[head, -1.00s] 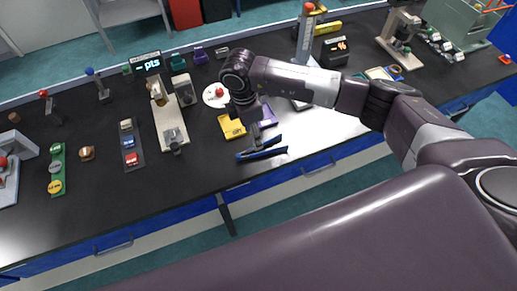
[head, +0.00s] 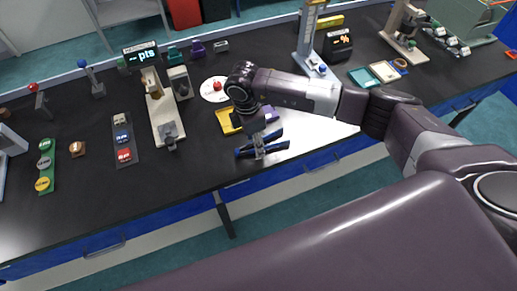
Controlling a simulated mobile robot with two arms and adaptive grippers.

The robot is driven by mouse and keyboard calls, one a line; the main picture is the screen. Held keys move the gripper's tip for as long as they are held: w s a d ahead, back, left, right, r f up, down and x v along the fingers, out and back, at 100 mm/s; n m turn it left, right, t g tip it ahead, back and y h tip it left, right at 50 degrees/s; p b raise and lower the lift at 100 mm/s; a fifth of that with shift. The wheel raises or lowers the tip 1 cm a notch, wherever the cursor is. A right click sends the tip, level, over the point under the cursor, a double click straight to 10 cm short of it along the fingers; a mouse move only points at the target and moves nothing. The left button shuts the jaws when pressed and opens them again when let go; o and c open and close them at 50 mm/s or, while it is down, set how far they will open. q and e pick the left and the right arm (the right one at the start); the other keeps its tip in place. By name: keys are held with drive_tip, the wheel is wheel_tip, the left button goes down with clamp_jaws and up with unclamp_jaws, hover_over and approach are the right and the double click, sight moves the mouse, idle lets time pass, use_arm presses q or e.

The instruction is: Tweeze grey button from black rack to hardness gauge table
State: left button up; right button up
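The black rack (head: 136,157) lies on the dark bench left of centre. It holds a pale grey button (head: 119,119) at its far end, then a blue and a red one. The instrument with the "pts" display, likely the hardness gauge (head: 155,112), stands to its right. My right gripper hangs low over the bench, right of the gauge and apart from the rack. Two blue bars (head: 260,145) with a grey piece between them show at its end. I cannot tell whether they are fingers or a tool; my wrist partly hides this. My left gripper is out of view.
A green rack (head: 40,175) with several buttons lies at the left. A yellow tray (head: 225,122) lies partly under my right arm. A white dish (head: 206,92) with a red piece is behind it. A tall instrument (head: 308,40) stands farther right. The front left bench is clear.

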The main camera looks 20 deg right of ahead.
drive_tip(key=shift+f, duration=0.5)
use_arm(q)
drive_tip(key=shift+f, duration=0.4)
use_arm(e)
drive_tip(key=c, duration=0.7)
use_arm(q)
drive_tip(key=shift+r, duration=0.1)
use_arm(e)
drive_tip(key=shift+r, duration=0.15)
use_arm(q)
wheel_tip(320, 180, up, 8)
drive_tip(key=p, duration=0.8)
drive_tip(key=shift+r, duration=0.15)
use_arm(e)
wheel_tip(320, 180, up, 12)
drive_tip(key=shift+f, duration=0.1)
